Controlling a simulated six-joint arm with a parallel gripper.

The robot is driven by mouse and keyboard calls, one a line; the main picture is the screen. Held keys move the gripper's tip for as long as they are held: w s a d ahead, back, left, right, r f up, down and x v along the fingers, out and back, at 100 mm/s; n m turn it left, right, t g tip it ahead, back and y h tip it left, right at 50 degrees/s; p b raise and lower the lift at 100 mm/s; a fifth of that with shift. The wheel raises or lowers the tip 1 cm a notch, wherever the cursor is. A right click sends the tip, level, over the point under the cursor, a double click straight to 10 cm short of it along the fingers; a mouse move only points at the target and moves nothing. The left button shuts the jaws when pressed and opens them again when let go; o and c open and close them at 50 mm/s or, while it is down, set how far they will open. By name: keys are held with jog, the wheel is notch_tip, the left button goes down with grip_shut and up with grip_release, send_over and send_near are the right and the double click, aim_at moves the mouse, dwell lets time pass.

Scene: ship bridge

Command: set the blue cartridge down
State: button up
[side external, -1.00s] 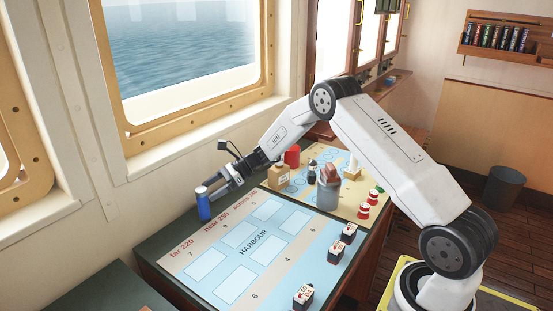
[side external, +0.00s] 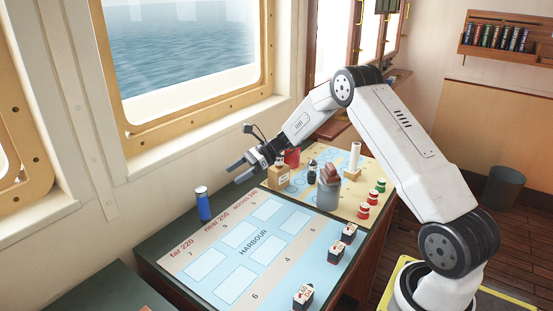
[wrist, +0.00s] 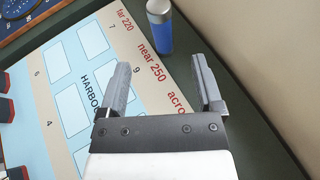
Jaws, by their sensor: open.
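The blue cartridge (side external: 203,205) with a pale top stands upright on the dark green table border, beside the chart's far 220 and near 250 labels. In the wrist view the blue cartridge (wrist: 159,28) is beyond the fingertips, apart from them. My gripper (side external: 235,167) is open and empty, to the right of the cartridge and above the table. In the wrist view my gripper (wrist: 163,62) shows two grey fingers spread apart with nothing between them.
The harbour chart (side external: 253,238) has pale numbered rectangles. Small labelled blocks (side external: 336,250) stand along its right side. A grey canister (side external: 328,196), a tan block (side external: 279,176), a red cup (side external: 292,156) and red and green pieces crowd the yellowish chart. The wall and window rise behind.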

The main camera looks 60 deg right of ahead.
jog(key=s+a+n+g+h, duration=0.1)
jog(key=s+a+n+h, duration=0.2)
jog(key=s+n, duration=0.4)
jog(key=s+a+n+g+h, duration=0.1)
jog(key=s+a+n+h, duration=0.3)
jog(key=s+n, duration=0.4)
jog(key=s+a+n+g+h, duration=0.1)
jog(key=s+a+n+h, duration=0.3)
jog(key=s+n, duration=0.4)
jog(key=s+h, duration=0.1)
jog(key=s, duration=0.2)
jog(key=shift+s, duration=0.2)
